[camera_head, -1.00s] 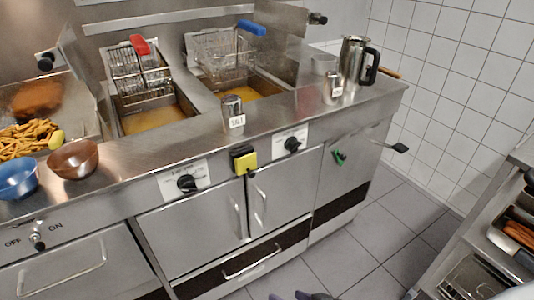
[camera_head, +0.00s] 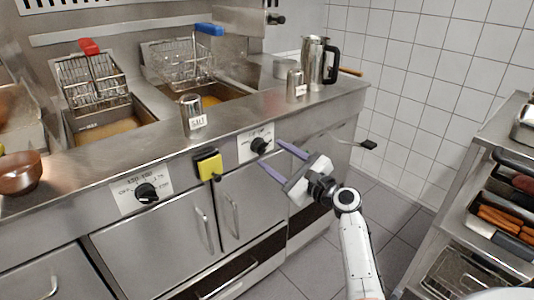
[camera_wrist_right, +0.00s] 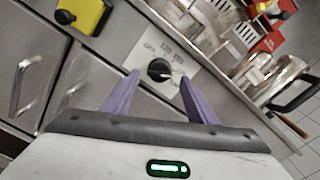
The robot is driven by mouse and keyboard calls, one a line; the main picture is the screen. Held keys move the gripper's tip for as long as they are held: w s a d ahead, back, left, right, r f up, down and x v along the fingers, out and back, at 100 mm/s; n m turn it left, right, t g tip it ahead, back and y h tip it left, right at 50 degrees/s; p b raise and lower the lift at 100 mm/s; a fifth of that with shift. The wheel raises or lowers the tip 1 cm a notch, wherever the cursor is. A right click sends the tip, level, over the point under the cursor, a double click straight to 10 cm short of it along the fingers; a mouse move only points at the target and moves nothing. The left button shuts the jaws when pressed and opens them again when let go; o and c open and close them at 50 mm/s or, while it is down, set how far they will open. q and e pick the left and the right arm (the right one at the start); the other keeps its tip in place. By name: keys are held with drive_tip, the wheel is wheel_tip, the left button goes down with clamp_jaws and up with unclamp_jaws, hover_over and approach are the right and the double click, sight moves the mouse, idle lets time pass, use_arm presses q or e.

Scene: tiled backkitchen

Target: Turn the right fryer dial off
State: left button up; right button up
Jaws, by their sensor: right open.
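The right fryer dial (camera_head: 260,145) is a black knob on a white label plate on the steel fryer front. It also shows in the right wrist view (camera_wrist_right: 159,70), between and beyond the two purple fingertips. My right gripper (camera_head: 275,157) is open, its purple fingers pointing at the panel just below and right of the dial, seemingly not touching it. It shows in the right wrist view (camera_wrist_right: 159,82) with nothing between its fingers. The left fryer dial (camera_head: 146,193) sits on its own plate further left. My left gripper is not in view.
A salt shaker (camera_head: 192,115), another shaker (camera_head: 295,84) and a steel pitcher (camera_head: 314,62) stand on the counter. A shelf cart (camera_head: 450,190) stands at the right.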

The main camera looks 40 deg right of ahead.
sight(264, 150)
drive_tip(key=shift+w+a, duration=0.15)
drive_tip(key=shift+w, duration=1.8)
drive_tip(key=c, duration=1)
